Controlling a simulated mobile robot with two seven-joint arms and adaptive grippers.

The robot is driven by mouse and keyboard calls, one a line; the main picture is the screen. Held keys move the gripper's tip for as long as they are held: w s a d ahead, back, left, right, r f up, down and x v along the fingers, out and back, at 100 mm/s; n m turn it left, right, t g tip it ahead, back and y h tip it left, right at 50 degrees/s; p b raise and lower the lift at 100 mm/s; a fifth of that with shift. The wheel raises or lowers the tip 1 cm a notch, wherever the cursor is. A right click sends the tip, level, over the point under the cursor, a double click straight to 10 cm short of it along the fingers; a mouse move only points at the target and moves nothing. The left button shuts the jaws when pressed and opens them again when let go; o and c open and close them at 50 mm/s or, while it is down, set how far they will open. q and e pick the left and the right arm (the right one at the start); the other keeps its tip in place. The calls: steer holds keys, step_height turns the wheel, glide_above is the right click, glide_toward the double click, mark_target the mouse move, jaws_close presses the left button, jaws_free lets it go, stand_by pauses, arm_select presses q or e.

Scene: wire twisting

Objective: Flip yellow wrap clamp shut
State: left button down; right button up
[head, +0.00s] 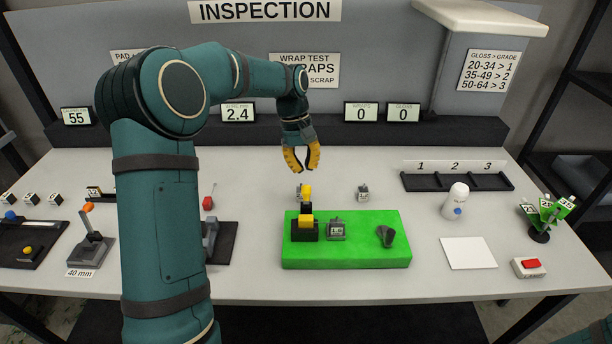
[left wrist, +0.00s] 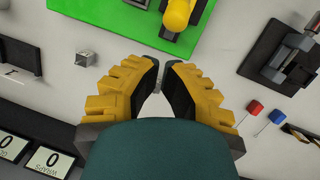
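The yellow wrap clamp (head: 306,221) stands on a bright green block (head: 350,262) in the head view. It has a black base, a yellow body and an upright part topped by a rounded yellow knob. In the left wrist view the rounded yellow knob (left wrist: 179,14) shows at the top edge, with part of the clamp cut off. My left gripper (head: 301,167) is above and behind the clamp, pointing down, apart from it. My right gripper is out of view.
On the green block, a small grey cube (head: 337,230) and a dark curved piece (head: 386,236) sit right of the clamp. Another grey cube (head: 363,193) is behind the block. A white bottle (head: 455,202) and white pad (head: 468,253) stand farther right.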

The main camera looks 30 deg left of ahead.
mark_target(306, 187)
arm_select(q)
steer(key=shift+s+d+f, duration=0.55)
steer(key=shift+s+d, duration=0.2)
steer(key=shift+d, duration=0.05)
steer(key=shift+s+d+t+b, duration=0.15)
steer(key=shift+s+t+b, duration=0.15)
steer(key=shift+b, duration=0.45)
steer(key=shift+s+d+f+t+y+b, duration=0.15)
steer(key=shift+s+d+t+y+b, duration=0.35)
steer(key=shift+t+b, duration=0.75)
steer(key=b, duration=0.1)
steer(key=s+y+b, duration=0.1)
steer(key=b, duration=0.1)
steer(key=shift+s+d+f+t, duration=0.15)
steer(key=shift+s+d+t, duration=0.1)
steer(key=shift+d+t, duration=0.1)
steer(key=shift+s+d+f+b, duration=0.1)
steer(key=shift+s+d+b, duration=0.1)
steer(key=shift+s+b, duration=0.2)
steer(key=shift+s+d+f, duration=0.45)
steer(key=shift+s+f, duration=0.05)
steer(key=shift+s, duration=0.3)
